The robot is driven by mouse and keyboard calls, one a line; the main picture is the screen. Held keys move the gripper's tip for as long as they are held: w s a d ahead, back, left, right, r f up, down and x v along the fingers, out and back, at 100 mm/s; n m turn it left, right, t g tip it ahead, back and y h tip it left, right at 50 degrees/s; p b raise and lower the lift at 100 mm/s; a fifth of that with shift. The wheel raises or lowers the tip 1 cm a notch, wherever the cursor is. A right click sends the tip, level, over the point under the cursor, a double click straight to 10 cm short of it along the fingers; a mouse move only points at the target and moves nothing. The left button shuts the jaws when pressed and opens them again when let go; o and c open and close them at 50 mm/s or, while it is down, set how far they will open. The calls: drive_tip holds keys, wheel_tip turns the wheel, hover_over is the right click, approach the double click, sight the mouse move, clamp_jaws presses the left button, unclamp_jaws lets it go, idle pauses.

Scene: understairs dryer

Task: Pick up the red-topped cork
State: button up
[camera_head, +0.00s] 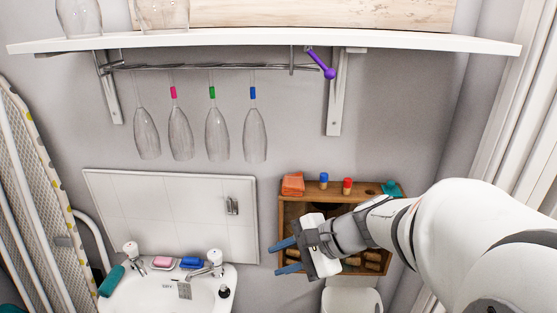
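The red-topped cork (347,186) stands upright on top of the small wooden wall cabinet (393,214), right of a blue-topped cork (323,181). My gripper (275,260) has two blue fingers pointing left, in front of the cabinet's left side and lower in the picture than the cork. The fingers are apart with nothing visible between them, so it is open and empty. The gripper and wrist hide part of the cabinet's inside, where several corks (372,256) show.
A folded orange cloth (293,184) and a teal item (391,188) flank the corks on the cabinet top. Glasses hang from the rack (215,67) under the white shelf (230,42), with a purple item (322,64) beside them. A sink (160,286) stands lower left.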

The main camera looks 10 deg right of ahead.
drive_tip(key=w+d+r+m+t+y, duration=0.1)
drive_tip(key=w+d+r+m+t, duration=0.1)
drive_tip(key=w+d+m+t, duration=0.4)
drive_tip(key=m+t+h, duration=0.6)
drive_tip(key=m+t, duration=0.1)
drive_tip(key=m, duration=0.7)
approach(346, 179)
drive_tip(key=x, duration=0.4)
drive_tip(key=shift+f, duration=0.1)
drive_tip(key=shift+h, duration=0.3)
drive_tip(key=w+p, duration=0.1)
drive_tip(key=w, duration=0.1)
drive_tip(key=w+p, duration=0.1)
drive_tip(key=w, duration=0.2)
drive_tip(key=w+a+p, duration=0.1)
drive_tip(key=w, duration=0.1)
drive_tip(key=shift+w+a, duration=0.1)
drive_tip(key=shift+w, duration=0.2)
drive_tip(key=c, duration=0.4)
